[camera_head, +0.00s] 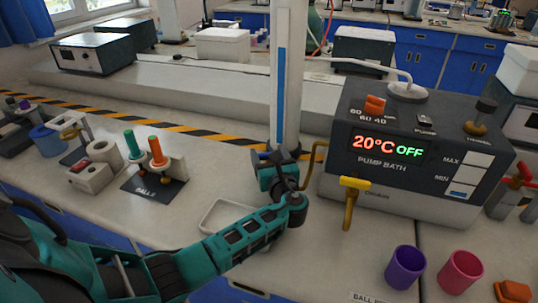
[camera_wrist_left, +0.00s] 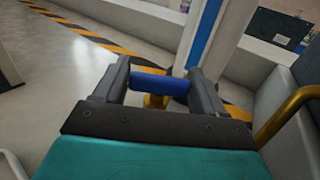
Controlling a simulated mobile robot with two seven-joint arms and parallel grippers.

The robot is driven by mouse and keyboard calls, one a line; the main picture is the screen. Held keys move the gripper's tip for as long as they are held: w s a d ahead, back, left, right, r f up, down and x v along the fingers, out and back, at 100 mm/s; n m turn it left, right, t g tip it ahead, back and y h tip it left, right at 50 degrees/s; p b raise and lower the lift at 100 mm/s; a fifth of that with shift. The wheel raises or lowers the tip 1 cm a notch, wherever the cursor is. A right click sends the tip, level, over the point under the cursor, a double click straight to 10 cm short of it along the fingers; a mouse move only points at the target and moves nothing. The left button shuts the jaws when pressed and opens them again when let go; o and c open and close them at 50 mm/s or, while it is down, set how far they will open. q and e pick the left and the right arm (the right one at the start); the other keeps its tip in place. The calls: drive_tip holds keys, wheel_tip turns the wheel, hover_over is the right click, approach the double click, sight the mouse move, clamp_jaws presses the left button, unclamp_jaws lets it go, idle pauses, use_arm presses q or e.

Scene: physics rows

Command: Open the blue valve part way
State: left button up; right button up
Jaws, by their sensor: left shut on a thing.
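The blue valve handle (camera_wrist_left: 160,84) lies crosswise between the two fingers of my left gripper (camera_wrist_left: 160,78) in the left wrist view. A brass valve body (camera_wrist_left: 156,101) shows just below the handle. My left gripper is shut on the handle. In the head view my left gripper (camera_head: 280,158) is in front of the white post, left of the pump bath, and hides most of the valve. How far the valve is turned cannot be told. My right gripper is not in view.
The pump bath (camera_head: 385,185) stands close on the right, with a yellow-handled tap (camera_head: 350,190) and a bent brass pipe (camera_head: 312,165). A white post (camera_head: 288,80) rises behind the gripper. A shallow white tray (camera_head: 232,212) lies behind my left forearm. Purple (camera_head: 405,268) and pink (camera_head: 460,272) cups stand front right.

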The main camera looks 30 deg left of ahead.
use_arm(q)
drive_tip(key=shift+n+g+y+b, duration=0.3)
drive_tip(key=shift+n+g+y, duration=0.65)
drive_tip(key=shift+g, duration=0.25)
drive_tip(key=shift+n+g, duration=0.25)
drive_tip(key=shift+g, duration=0.05)
drive_tip(key=o, duration=1)
drive_tip(key=shift+c, duration=0.2)
drive_tip(key=shift+r, duration=0.1)
wheel_tip(320, 180, up, 20)
drive_tip(key=p, duration=0.4)
